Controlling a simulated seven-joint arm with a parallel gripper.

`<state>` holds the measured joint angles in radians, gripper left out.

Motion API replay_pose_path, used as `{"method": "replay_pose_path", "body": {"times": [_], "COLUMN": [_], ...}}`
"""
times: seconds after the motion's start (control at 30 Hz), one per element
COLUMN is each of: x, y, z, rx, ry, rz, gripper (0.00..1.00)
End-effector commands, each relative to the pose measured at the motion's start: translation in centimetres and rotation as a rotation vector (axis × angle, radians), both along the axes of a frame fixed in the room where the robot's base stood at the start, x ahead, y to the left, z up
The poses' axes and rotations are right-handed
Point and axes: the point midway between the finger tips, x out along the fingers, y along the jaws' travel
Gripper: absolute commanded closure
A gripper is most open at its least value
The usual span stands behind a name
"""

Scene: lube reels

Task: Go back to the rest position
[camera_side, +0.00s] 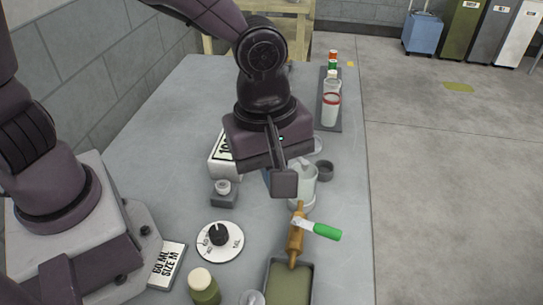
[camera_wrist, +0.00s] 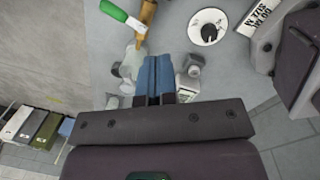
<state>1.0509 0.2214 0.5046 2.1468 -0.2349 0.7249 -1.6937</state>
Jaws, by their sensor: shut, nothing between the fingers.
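My gripper (camera_side: 275,181) hangs over the middle of the grey table (camera_side: 180,120) in the side view, above the work surface. In the wrist view its two blue fingers (camera_wrist: 155,74) lie side by side, pressed together, with nothing seen between them. A white jug-like vessel (camera_side: 303,185) stands just right of the gripper and is partly hidden by it.
A dial (camera_side: 219,240), a small knobbed block (camera_side: 223,191), a labelled white box (camera_side: 222,150), a size plate (camera_side: 167,265) and a green jar (camera_side: 203,288) stand on the left. A dark ring (camera_side: 324,171) and a rack of bottles (camera_side: 331,100) line the right edge. The table's far left is clear.

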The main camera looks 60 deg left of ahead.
Motion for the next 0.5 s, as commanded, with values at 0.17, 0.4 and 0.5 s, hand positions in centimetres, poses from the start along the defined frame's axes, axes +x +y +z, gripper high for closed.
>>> {"method": "replay_pose_path", "body": {"times": [0.17,0.4,0.5], "x": [-1.5,-3.8,-5.1], "y": [2.9,8.5,11.7], "z": [2.5,6.7,8.7], "rx": [-0.022,0.016,0.111], "ry": [-0.042,-0.213,-0.307], "rz": [-0.511,-1.151,-1.369], "gripper": [1.00,1.00,1.00]}}
